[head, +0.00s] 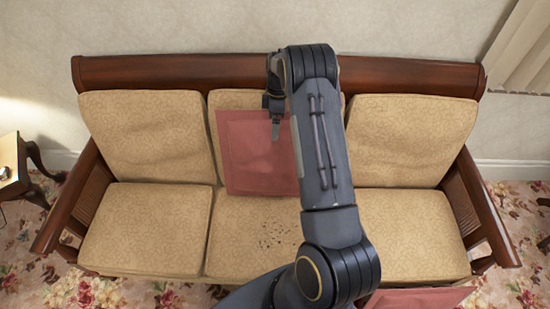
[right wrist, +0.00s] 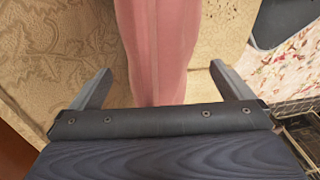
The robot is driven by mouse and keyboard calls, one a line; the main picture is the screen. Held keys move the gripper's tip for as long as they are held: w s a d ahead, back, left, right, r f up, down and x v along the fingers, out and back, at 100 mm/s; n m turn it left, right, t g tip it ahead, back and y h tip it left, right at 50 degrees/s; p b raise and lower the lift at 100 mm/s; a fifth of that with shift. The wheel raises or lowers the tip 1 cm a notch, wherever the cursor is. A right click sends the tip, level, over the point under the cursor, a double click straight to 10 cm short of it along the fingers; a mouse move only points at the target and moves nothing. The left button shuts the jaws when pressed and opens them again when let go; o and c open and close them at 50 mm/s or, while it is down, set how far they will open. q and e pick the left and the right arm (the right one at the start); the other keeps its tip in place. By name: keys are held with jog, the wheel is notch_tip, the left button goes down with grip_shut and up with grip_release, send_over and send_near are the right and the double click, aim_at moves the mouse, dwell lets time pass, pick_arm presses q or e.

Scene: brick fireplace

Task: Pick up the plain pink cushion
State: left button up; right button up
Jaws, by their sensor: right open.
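The plain pink cushion (head: 245,165) leans upright against the sofa's middle back cushion. My right arm covers part of its right side in the head view. My right gripper (head: 275,132) is over the cushion's upper part, pointing down. In the right wrist view the cushion (right wrist: 157,45) runs edge-on between the two spread fingers of the gripper (right wrist: 162,72), with a gap on each side. The gripper is open. My left gripper is in neither view.
The sofa (head: 185,72) has a wooden frame and tan cushions. The left seat (head: 150,225) is clear; the middle seat (head: 235,245) has dark specks. Another pink piece (head: 420,298) shows at the bottom edge, partly hidden. A small wooden table (head: 18,180) stands at left.

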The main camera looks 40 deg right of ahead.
jog(key=shift+c, duration=0.4)
jog(key=c, duration=1.4)
jog(key=shift+r, duration=0.1)
jog(key=shift+c, duration=0.5)
jog(key=shift+r, duration=0.1)
